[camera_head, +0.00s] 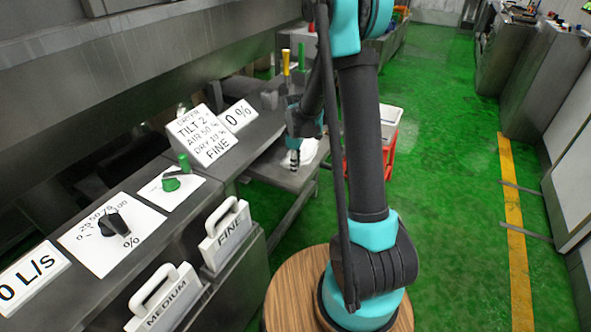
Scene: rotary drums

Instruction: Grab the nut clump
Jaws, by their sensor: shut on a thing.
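My gripper (294,160) is small and far off in the head view, beyond the control panel. It points down over a low grey metal table, close to a pale sheet or tray (309,150). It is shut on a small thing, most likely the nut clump. The clump's shape and colour are too small to make out between the fingers. I cannot tell whether it touches the surface below. My arm crosses the middle of the view and hides part of the area to the right of the gripper.
A control panel with a black knob (114,224), a green knob (171,183) and a sign (201,136) stands at left. FINE (227,233) and MEDIUM (165,299) handled plates are below it. A red cart (384,150) stands behind my arm. The green floor at right is clear.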

